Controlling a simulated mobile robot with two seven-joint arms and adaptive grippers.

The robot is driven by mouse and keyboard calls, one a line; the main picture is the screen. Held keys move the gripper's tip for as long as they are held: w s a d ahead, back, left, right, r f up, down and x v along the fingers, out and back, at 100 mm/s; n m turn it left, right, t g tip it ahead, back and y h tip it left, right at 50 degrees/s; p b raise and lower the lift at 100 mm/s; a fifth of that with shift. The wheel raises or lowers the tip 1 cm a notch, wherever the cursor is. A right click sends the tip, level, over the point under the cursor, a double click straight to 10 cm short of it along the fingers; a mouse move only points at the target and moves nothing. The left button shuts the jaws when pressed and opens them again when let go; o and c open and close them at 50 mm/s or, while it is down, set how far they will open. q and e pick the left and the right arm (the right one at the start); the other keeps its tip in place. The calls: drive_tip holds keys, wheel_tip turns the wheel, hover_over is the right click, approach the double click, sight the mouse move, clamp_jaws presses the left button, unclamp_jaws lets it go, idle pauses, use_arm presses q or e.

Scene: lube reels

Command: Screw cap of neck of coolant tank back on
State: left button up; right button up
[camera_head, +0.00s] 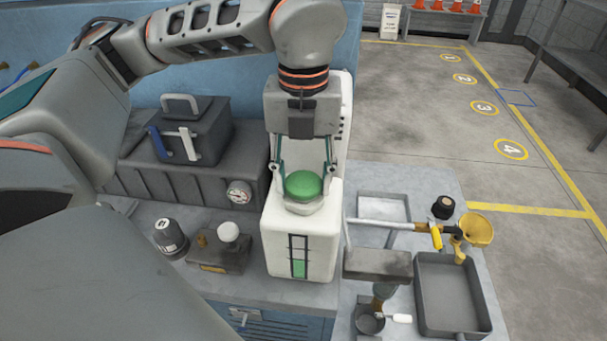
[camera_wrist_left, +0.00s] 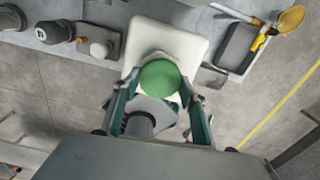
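The coolant tank (camera_head: 282,240) is a white upright container with a green level strip on its front. A round green cap (camera_head: 304,184) sits at its neck, on a pale collar. My left gripper (camera_head: 304,168) points down over the cap, with one finger on each side of it. In the left wrist view, the green cap (camera_wrist_left: 160,80) lies between the spread fingers, above the white tank (camera_wrist_left: 185,45). Whether the cap is seated on the threads cannot be told. My right gripper is not in view.
Left of the tank stand a dark toolbox-like case (camera_head: 200,130), a dark grey bottle (camera_head: 170,238) and a small block with a white knob (camera_head: 229,232). To the right are a grey tray (camera_head: 450,290) and a yellow funnel (camera_head: 477,229). Open floor lies beyond.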

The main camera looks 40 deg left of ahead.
use_arm(q)
drive_tip(key=c, duration=0.4)
drive_tip(key=shift+r+m+p, duration=0.15)
drive_tip(key=shift+m+p, duration=0.2)
drive_tip(key=shift+m, duration=0.35)
drive_tip(key=shift+m+p, duration=0.5)
drive_tip(key=shift+m, duration=1.2)
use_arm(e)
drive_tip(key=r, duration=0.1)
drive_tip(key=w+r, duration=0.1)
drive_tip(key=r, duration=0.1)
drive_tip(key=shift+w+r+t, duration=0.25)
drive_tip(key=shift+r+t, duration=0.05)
use_arm(q)
drive_tip(key=shift+f, duration=0.2)
